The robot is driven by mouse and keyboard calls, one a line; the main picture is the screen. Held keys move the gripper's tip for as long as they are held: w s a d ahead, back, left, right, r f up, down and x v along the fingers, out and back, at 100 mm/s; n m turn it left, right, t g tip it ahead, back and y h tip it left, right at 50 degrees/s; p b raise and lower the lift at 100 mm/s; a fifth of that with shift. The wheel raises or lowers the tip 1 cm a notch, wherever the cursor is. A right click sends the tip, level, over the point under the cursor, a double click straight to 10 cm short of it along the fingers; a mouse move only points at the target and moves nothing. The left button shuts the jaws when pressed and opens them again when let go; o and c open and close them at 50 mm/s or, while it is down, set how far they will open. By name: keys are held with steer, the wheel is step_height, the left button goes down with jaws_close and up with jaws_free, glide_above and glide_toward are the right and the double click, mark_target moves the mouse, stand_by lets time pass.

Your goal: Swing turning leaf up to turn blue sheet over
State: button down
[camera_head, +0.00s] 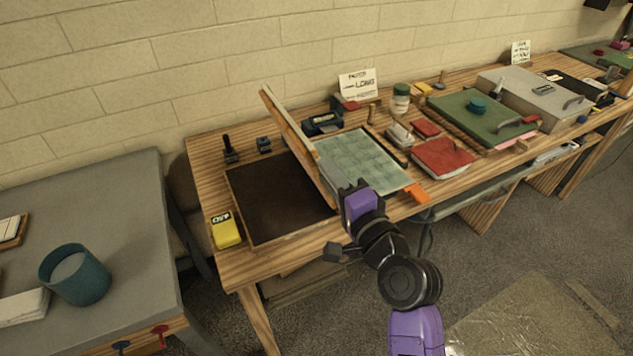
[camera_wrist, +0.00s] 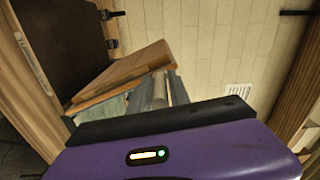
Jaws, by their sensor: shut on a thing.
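The turning leaf (camera_head: 300,143) is a thin wooden-edged board standing steeply raised above the table, tilted, between a dark flat panel (camera_head: 275,197) on its left and a pale blue-green sheet (camera_head: 362,162) on its right. The sheet lies flat with a faint grid pattern; its left part is hidden by the leaf. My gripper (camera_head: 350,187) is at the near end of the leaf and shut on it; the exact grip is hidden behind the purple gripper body. In the wrist view, a tan board (camera_wrist: 125,72) and blue-grey strips show just beyond my black finger.
A yellow box (camera_head: 225,229) sits at the table's front left. An orange tab (camera_head: 417,193) sticks out at the sheet's front right corner. A red book (camera_head: 443,157), jar (camera_head: 400,99) and green board (camera_head: 485,117) stand right. A grey table with a teal cup (camera_head: 75,275) is at left.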

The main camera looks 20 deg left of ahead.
steer(key=w+d+m, duration=0.7)
steer(key=w+d, duration=0.2)
steer(key=w, duration=0.2)
steer(key=shift+w+d+r+m, duration=0.15)
steer(key=shift+d+m, duration=0.15)
steer(key=shift+m, duration=0.1)
stand_by(0.4)
steer(key=c, duration=1.3)
jaws_free()
steer(key=shift+c, duration=0.2)
steer(key=shift+d, duration=0.1)
steer(key=b+v, duration=0.1)
steer(key=v, duration=0.6)
steer(key=shift+s+d, duration=0.2)
steer(key=shift+d, duration=0.1)
